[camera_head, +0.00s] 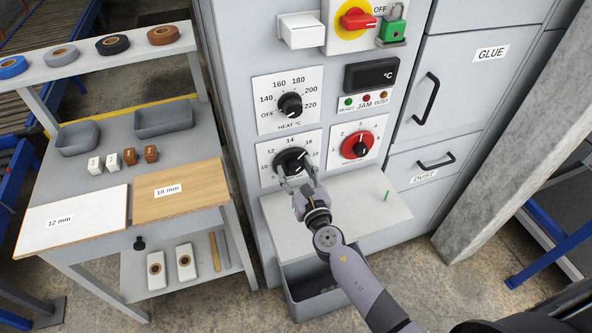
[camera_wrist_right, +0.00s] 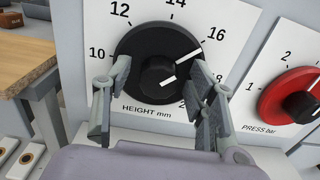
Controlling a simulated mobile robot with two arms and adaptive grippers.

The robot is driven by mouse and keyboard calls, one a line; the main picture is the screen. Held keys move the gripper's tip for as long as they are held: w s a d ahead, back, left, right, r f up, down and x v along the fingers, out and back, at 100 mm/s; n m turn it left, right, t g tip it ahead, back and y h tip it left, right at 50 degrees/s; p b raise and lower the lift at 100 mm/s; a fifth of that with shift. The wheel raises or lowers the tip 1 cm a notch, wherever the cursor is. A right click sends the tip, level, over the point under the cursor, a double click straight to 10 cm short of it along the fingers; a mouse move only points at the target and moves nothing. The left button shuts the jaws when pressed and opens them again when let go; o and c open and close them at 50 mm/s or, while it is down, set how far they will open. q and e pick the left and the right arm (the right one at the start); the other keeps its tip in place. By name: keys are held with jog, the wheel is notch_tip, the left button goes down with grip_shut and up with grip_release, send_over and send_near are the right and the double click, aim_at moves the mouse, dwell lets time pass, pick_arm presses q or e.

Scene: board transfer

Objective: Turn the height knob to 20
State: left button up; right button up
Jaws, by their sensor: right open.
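The black height knob (camera_head: 290,158) sits on a white dial plate in the lower left of the grey machine panel. It also shows in the right wrist view (camera_wrist_right: 150,45), where the plate reads HEIGHT mm with marks from 10 upward. The knob's white line points up and right, close to 16. The 20 mark is mostly hidden behind a finger. My right gripper (camera_head: 293,169) is open, with one finger on each side of the knob's middle in the wrist view (camera_wrist_right: 160,68). I cannot tell whether the fingers touch it. My left gripper is not in view.
The red press knob (camera_head: 357,145) is just right of the height dial, and the heat knob (camera_head: 290,105) is above it. A pale shelf (camera_head: 345,215) juts out below, with a grey bin (camera_head: 310,290) under it. A board table (camera_head: 70,220) stands left.

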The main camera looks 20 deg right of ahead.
jog(key=c, duration=1.1)
jog(key=shift+m, duration=0.3)
jog(key=m+b, duration=0.1)
jog(key=m, duration=0.2)
jog(key=shift+f+b, duration=0.15)
jog(key=shift+b, duration=0.15)
jog(key=m+b, duration=0.1)
jog(key=m, duration=0.4)
jog(key=shift+d+m+b, duration=0.15)
jog(key=shift+m+b, duration=0.2)
jog(key=shift+m, duration=0.05)
jog(key=m+b, duration=0.1)
jog(key=m, duration=0.3)
jog(key=shift+f+m, duration=0.1)
jog(key=shift+m, duration=2.1)
